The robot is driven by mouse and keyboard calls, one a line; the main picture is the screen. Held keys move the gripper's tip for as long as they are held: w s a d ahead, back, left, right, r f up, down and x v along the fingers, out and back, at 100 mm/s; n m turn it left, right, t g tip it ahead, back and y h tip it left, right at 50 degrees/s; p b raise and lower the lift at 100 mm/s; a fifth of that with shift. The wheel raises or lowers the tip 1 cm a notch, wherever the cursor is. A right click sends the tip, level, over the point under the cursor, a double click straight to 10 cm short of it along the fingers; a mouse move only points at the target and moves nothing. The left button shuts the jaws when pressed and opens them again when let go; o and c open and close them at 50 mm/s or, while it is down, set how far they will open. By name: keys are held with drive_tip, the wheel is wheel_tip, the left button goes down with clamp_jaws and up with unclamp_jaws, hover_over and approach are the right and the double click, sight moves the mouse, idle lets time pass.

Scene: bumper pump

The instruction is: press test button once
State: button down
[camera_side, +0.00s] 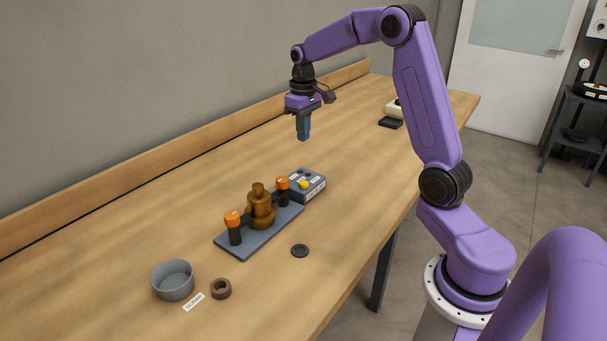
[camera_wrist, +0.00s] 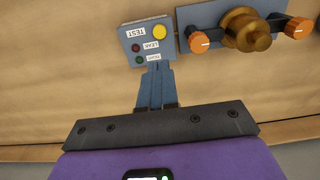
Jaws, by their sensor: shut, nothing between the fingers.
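The test box (camera_side: 311,184) is a small grey unit on the wooden table, at the right end of the pump fixture. Its yellow button (camera_side: 304,184) is on the top face. In the wrist view the box (camera_wrist: 146,42) shows a TEST label, the yellow button (camera_wrist: 159,32), and a red and a green lamp beside LEAK and TIGHT labels. My gripper (camera_side: 303,136) is shut and empty, pointing down above the table, behind the box and apart from it. In the wrist view my gripper's fingertips (camera_wrist: 154,68) appear just below the box.
The fixture's grey base (camera_side: 262,238) holds a brass pump body (camera_side: 260,207) between two orange-topped clamps (camera_side: 232,218). A grey bowl (camera_side: 172,281), brown ring (camera_side: 221,289) and black disc (camera_side: 300,251) lie nearer the front. Bare table surrounds my gripper.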

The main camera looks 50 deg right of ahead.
sight(304, 183)
wheel_tip(304, 183, down, 13)
drive_tip(key=shift+f, duration=0.3)
idle(0.5)
drive_tip(key=shift+s+f, duration=0.1)
drive_tip(key=shift+f, duration=0.95)
wheel_tip(304, 183, up, 15)
drive_tip(key=shift+f, duration=0.15)
idle(0.4)
